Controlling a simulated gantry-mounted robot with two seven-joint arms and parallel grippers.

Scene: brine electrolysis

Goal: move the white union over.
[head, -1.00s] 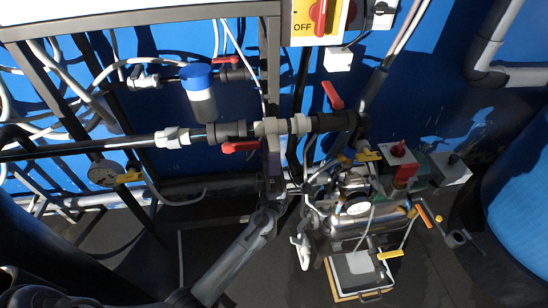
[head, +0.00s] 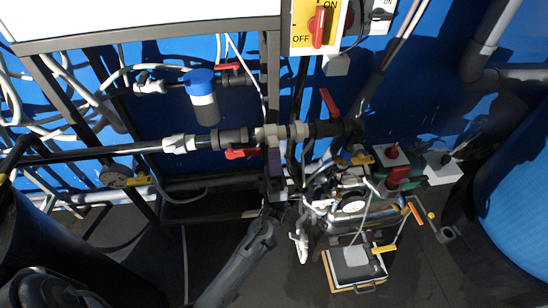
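A horizontal dark pipe runs across the middle of the head view. It carries a white union-like fitting (head: 180,144) at left and pale fittings (head: 299,131) near the centre, beside a grey valve body with a red handle (head: 242,153). I cannot tell for sure which is the white union meant. My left gripper (head: 274,172) is below the central pale fittings, at the end of my dark arm coming up from the bottom. Its fingertips blend with the post and fittings, so their opening and any contact are unclear. My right gripper does not show.
A blue-capped filter (head: 201,95) hangs above the pipe. A yellow switch box (head: 318,25) is at the top. A cluttered pump assembly (head: 350,200) stands right of my gripper, above a wooden-edged tray (head: 333,283). A blue tank (head: 520,190) is far right.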

